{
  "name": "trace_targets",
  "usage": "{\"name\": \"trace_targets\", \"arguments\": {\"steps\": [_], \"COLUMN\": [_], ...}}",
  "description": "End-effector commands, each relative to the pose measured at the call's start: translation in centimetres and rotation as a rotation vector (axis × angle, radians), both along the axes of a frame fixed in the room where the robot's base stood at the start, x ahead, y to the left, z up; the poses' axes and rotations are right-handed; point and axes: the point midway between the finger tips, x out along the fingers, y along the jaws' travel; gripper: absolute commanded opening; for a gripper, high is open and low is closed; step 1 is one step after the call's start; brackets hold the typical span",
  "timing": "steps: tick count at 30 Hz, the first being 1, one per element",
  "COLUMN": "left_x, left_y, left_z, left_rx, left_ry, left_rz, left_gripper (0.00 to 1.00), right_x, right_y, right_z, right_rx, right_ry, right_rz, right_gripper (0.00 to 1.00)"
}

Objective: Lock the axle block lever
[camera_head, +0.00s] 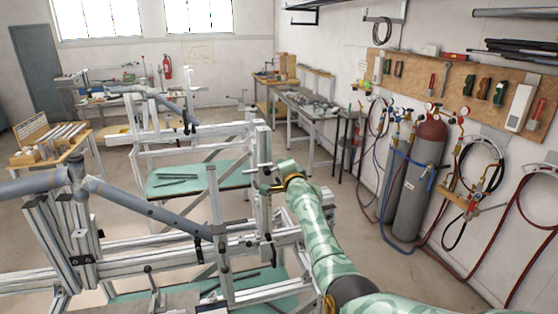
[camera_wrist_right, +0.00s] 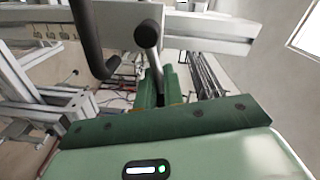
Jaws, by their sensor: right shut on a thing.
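In the right wrist view, a grey metal lever (camera_wrist_right: 148,38) with a rounded end comes down from the aluminium beam of the jig. Its lower part goes between the green fingers of my right gripper (camera_wrist_right: 162,88), which is shut on it. A black curved handle (camera_wrist_right: 84,38) hangs to the left, apart from the fingers. In the head view, my right gripper (camera_head: 272,187) is at the upright post (camera_head: 264,150) of the near frame jig. The lever is too small there to tell its angle, and the axle block cannot be made out clearly. My left gripper is not in view.
Grey tubes (camera_head: 150,208) and aluminium rails (camera_head: 140,250) of the jig fill the left and front. Gas cylinders (camera_head: 420,180) with hoses stand by the right wall. A workbench (camera_head: 305,103) stands behind. The floor between jig and cylinders is partly clear.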

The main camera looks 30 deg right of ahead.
Motion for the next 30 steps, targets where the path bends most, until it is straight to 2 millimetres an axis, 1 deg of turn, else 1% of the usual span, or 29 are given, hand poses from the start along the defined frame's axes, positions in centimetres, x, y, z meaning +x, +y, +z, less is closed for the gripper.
{"name": "trace_targets", "arguments": {"steps": [1, 6, 12, 19, 30], "left_x": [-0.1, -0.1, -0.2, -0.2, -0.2], "left_y": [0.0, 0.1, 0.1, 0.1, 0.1], "left_z": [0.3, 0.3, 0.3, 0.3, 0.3], "left_rx": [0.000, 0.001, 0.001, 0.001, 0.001], "left_ry": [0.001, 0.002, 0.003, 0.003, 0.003], "left_rz": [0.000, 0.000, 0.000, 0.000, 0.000], "left_gripper": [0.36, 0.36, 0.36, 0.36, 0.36], "right_x": [-0.1, -0.1, -0.1, -0.1, -0.1], "right_y": [-1.0, -1.1, -1.1, -1.1, -1.1], "right_z": [1.0, 0.2, -0.4, -0.7, -0.9], "right_rx": [0.036, 0.151, 0.247, 0.298, 0.307], "right_ry": [-0.032, -0.060, -0.084, -0.095, -0.096], "right_rz": [-0.014, -0.014, -0.014, -0.013, -0.014], "right_gripper": [0.00, 0.00, 0.00, 0.00, 0.00]}}
